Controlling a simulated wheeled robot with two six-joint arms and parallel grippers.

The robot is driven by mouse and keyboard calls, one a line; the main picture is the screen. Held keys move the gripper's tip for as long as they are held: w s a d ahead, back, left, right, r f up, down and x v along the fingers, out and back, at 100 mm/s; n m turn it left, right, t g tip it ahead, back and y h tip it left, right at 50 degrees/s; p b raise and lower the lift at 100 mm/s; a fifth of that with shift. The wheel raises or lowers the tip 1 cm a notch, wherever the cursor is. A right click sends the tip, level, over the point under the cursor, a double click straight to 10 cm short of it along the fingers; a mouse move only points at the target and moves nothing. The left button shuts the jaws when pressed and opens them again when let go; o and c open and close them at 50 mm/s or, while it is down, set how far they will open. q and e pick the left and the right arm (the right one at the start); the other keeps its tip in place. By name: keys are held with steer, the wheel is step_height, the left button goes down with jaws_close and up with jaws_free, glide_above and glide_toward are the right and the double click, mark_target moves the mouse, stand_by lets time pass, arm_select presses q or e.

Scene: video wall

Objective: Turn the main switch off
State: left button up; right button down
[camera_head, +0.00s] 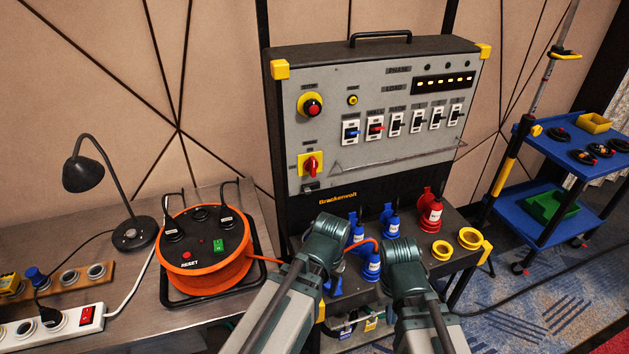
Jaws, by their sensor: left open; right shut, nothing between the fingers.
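The power distribution box (375,150) stands upright at the back, its grey front panel facing me. A red rotary knob on a yellow plate (312,165), which looks like the main switch, sits at the lower left of that panel. Its red handle looks roughly upright; its label is too small to read. My two arms reach in from the bottom, their teal joints in front of the box's lower shelf and below the knob. Neither arm touches the knob. I cannot see the fingers of either gripper.
Above the knob is a red stop button (312,107); a row of breakers (396,123) lies to its right. Blue plugs (372,266) and a red plug (432,214) stand on the shelf. An orange cable reel (205,276) and lamp (131,233) are left. A blue cart (548,222) is right.

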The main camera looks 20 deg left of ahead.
mark_target(314, 162)
arm_select(q)
steer(key=w+a+f+m+t+y+b, duration=0.2)
steer(key=w+a+f+b, duration=0.3)
steer(key=a+f+b, duration=0.25)
steer(key=w+a+r+m+t+y+p, duration=0.1)
steer(key=w+a+r+m+t+y, duration=0.25)
steer(key=w+r+m+y, duration=0.3)
steer(key=w+d+r+m+t, duration=0.45)
steer(key=r+m, duration=0.25)
steer(key=m, duration=0.2)
steer(key=w+d+r+m+t, duration=0.3)
steer(key=w+r+m+t, duration=0.2)
steer(key=r+m, duration=0.4)
steer(key=shift+m+y, duration=0.25)
steer(key=shift+y, duration=0.1)
steer(key=x, duration=0.4)
steer(key=f+x, duration=0.1)
steer(key=x, duration=0.4)
steer(key=f+x, duration=0.1)
steer(key=x, duration=0.3)
steer(key=shift+w+a, duration=0.15)
steer(key=shift+a, duration=0.05)
arm_select(e)
step_height(314, 162, down, 8)
steer(key=shift+f, duration=0.2)
arm_select(q)
jaws_close()
